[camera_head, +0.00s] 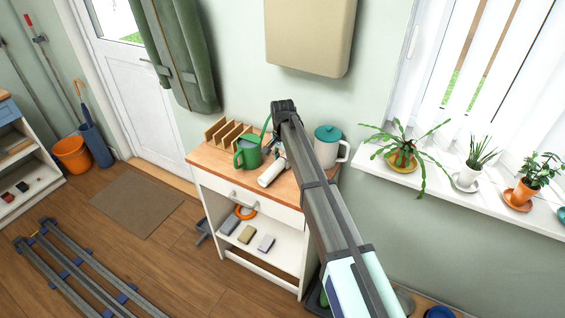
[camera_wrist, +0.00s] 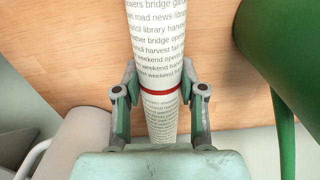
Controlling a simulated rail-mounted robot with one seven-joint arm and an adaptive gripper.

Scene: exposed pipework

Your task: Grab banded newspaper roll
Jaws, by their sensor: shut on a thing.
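The newspaper roll (camera_wrist: 158,55) is white with printed text and a red band around it. In the wrist view it runs up the middle of the picture, over the wooden top. My gripper (camera_wrist: 159,95) is shut on the roll, one finger on each side near the red band. In the head view the roll (camera_head: 271,173) shows as a white cylinder on the wooden cabinet top, in front of the green watering can. My gripper (camera_head: 279,156) is partly hidden by my arm there. I cannot tell whether the roll touches the top.
A green watering can (camera_head: 248,152) stands close left of the roll; part of it shows at right in the wrist view (camera_wrist: 282,60). A wooden rack (camera_head: 222,131) is behind. Potted plants line the windowsill.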

